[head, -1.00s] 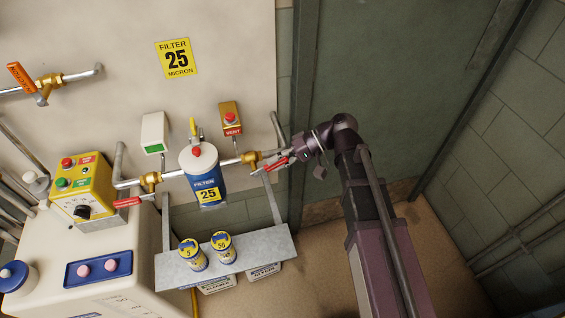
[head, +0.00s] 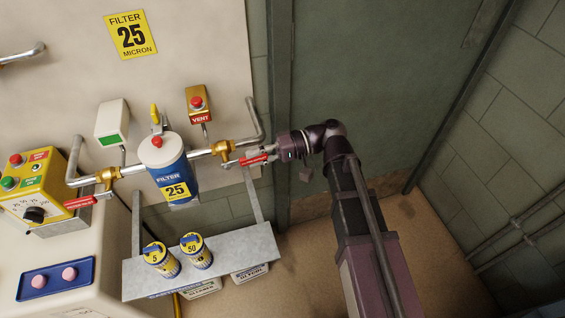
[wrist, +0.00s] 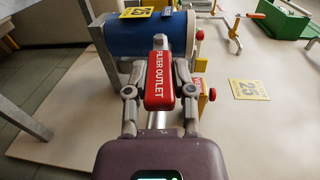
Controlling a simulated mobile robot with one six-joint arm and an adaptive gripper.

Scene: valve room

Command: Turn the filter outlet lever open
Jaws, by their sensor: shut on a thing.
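The filter outlet lever (head: 252,160) has a red grip and sits on a brass valve (head: 222,150) just right of the blue filter (head: 172,172). In the head view it points right, below the pipe past the valve. In the wrist view the lever (wrist: 159,82) fills the middle, its white "FILTER OUTLET" label readable. My gripper (head: 266,155) reaches it from the right. In the wrist view my gripper (wrist: 159,96) has one finger on each side of the red grip, shut on it. The valve stem is partly hidden in the wrist view.
A red vent button box (head: 198,104) sits above the valve. A shelf (head: 215,268) with two small canisters is below the filter. A second red lever (head: 80,202) is left of the filter. A green wall panel (head: 375,90) is behind my arm.

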